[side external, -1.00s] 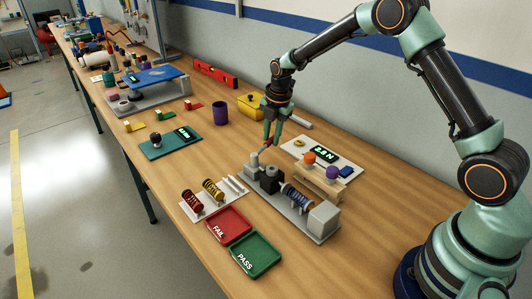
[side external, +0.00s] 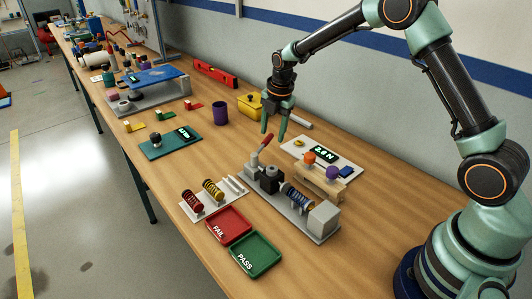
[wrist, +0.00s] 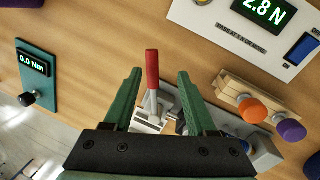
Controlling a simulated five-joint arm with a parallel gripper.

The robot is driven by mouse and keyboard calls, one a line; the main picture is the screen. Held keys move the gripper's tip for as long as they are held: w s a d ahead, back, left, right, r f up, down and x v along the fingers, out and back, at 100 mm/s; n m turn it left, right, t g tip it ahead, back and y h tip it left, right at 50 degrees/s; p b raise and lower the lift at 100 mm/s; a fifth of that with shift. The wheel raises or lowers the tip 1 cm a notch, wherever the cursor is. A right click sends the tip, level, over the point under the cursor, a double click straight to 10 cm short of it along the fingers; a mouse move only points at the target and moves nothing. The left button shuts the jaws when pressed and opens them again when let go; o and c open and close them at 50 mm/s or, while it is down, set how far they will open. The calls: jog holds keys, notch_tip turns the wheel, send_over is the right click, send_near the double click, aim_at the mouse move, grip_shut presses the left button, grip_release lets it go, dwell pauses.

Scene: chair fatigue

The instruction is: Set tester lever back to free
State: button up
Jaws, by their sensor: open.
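The tester (side external: 297,212) is a grey base holding a blue spring, dark blocks and a pale end block. Its lever (side external: 266,140) has a red grip and stands at the far-left end, leaning up and to the right in the side view. My gripper (side external: 273,134) is open just above the lever's tip. In the wrist view my gripper (wrist: 158,72) has its fingers apart on either side of the red lever (wrist: 152,68), with visible gaps and no contact seen.
A white force gauge (side external: 322,156) reading 2.8 N and a wooden stand (side external: 318,183) with orange and purple knobs lie right of the lever. Red FAIL (side external: 228,226) and green PASS trays (side external: 255,255) sit in front. A yellow box (side external: 250,106) is behind.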

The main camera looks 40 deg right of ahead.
notch_tip(320, 180, up, 10)
jog(key=s, duration=0.2)
jog(key=shift+r, duration=0.1)
jog(key=s+a+r+m+t, duration=0.2)
jog(key=s+r+m, duration=0.6)
jog(key=s+m, duration=0.25)
jog(key=s+a+f+m+t, duration=0.1)
jog(key=s+m, duration=1)
jog(key=s, duration=0.1)
jog(key=shift+a+f, duration=0.2)
